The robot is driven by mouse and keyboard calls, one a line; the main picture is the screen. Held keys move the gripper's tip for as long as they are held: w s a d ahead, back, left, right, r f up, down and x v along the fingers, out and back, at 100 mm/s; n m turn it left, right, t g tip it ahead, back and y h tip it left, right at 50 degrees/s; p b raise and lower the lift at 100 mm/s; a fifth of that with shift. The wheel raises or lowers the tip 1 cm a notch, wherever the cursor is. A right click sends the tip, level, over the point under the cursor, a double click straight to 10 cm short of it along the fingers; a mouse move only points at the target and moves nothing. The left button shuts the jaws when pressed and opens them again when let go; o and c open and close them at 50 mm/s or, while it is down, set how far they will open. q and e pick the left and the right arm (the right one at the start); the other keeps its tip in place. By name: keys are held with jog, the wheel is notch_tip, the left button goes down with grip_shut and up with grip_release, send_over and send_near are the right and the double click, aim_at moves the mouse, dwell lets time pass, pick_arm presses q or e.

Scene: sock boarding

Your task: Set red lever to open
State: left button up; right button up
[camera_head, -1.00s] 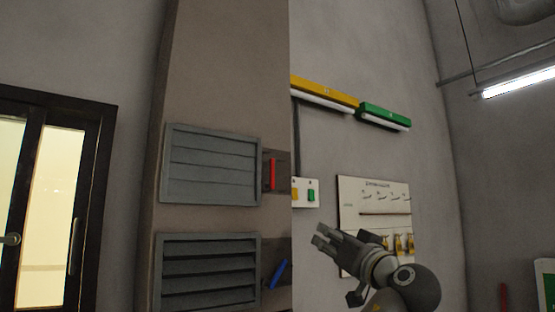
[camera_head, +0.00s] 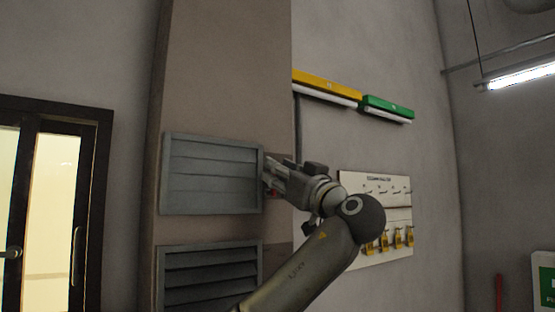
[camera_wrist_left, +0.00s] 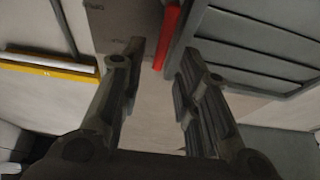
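The red lever (camera_wrist_left: 168,38) is a narrow red bar beside the grey upper vent (camera_head: 212,173). The vent also shows in the left wrist view (camera_wrist_left: 262,50), and its slats look shut in the head view. In the head view the lever is mostly hidden behind my left gripper (camera_head: 271,174). In the left wrist view that gripper (camera_wrist_left: 160,56) has its two fingers spread, with the lever beyond the fingertips and between them. I see no clear contact. My right gripper is out of view.
A lower vent (camera_head: 208,278) with open slats is below. A white pegboard with yellow tags (camera_head: 376,188) hangs to the right. Yellow (camera_head: 326,84) and green (camera_head: 388,105) light fixtures are above. A dark-framed glass door (camera_head: 92,190) is at left.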

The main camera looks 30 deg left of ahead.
pick_arm(q)
jog(key=shift+w+a+r, duration=0.15)
jog(key=shift+w+a, duration=0.25)
jog(key=shift+a, duration=0.1)
jog(key=shift+c, duration=0.4)
grip_shut()
jog(key=shift+w+d+f+m+t+h+b, duration=0.25)
jog(key=shift+w+f+m+t+h+b, duration=0.55)
jog(key=shift+m, duration=2.3)
jog(key=shift+w+d+f+m+t+h+b, duration=0.3)
jog(key=shift+m+t+h+b, duration=0.85)
jog(key=shift+m, duration=1.95)
jog(key=shift+w+d+f+m+t+h+b, duration=0.3)
jog(key=shift+w+m+t+h+b, duration=0.7)
jog(key=shift+m, duration=2.1)
jog(key=shift+s+g+h, duration=0.2)
jog(key=shift+g+h, duration=0.25)
